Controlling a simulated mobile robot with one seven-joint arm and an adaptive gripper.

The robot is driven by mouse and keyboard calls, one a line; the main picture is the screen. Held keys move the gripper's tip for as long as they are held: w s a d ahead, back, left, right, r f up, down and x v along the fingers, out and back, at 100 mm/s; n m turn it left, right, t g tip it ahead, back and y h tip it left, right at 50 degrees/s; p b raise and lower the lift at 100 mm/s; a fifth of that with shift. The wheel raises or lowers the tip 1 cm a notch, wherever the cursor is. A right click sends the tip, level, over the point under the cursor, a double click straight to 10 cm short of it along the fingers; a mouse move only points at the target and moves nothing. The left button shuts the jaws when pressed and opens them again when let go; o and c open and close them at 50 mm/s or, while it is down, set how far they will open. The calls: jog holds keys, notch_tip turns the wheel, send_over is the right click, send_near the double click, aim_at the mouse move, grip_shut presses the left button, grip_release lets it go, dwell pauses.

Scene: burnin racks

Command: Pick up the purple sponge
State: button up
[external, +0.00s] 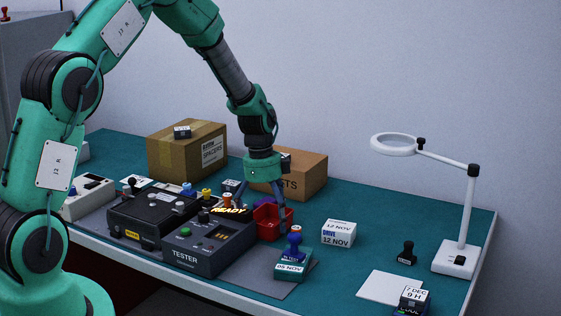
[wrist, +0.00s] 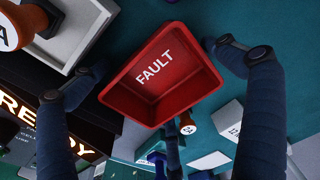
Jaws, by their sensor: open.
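My gripper (external: 264,215) is open over a small red bin (external: 267,236). In the wrist view, its dark fingers spread to the left and right of the red bin (wrist: 140,108), with another finger low in the middle. The bin is marked FAULT, and its visible floor looks empty. Nothing is held between the fingers.
A black TESTER box (external: 205,243) with a lit READY sign stands left of the bin. A blue stamp (external: 294,243) is in front. Cardboard boxes (external: 200,150) stand behind. A white magnifier lamp (external: 465,215) stands at right. Some green tabletop (external: 380,225) is clear.

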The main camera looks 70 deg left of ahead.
jog(key=shift+f, duration=0.25)
dwell(0.3)
jog(key=shift+c, duration=0.3)
jog(key=c, duration=1.3)
notch_tip(320, 180, up, 11)
jog(key=shift+f+p, duration=0.2)
jog(key=shift+p, duration=0.6)
jog(key=w+d+n, duration=0.1)
jog(key=w+d, duration=0.2)
jog(key=d, duration=0.4)
jog(key=w+d+r+n, duration=0.1)
jog(key=w+d+n, duration=0.1)
jog(key=d, duration=0.5)
jog(key=w+d+n, duration=0.1)
jog(key=w+d, duration=0.2)
jog(key=d, duration=0.3)
jog(key=shift+w+d+r+y, duration=0.3)
jog(key=shift+w+d, duration=0.1)
jog(key=w+d+r+n, duration=0.1)
jog(key=d+n, duration=0.4)
jog(key=d, duration=1.6)
jog(key=shift+w+d+r, duration=0.15)
jog(key=shift+w+r, duration=0.1)
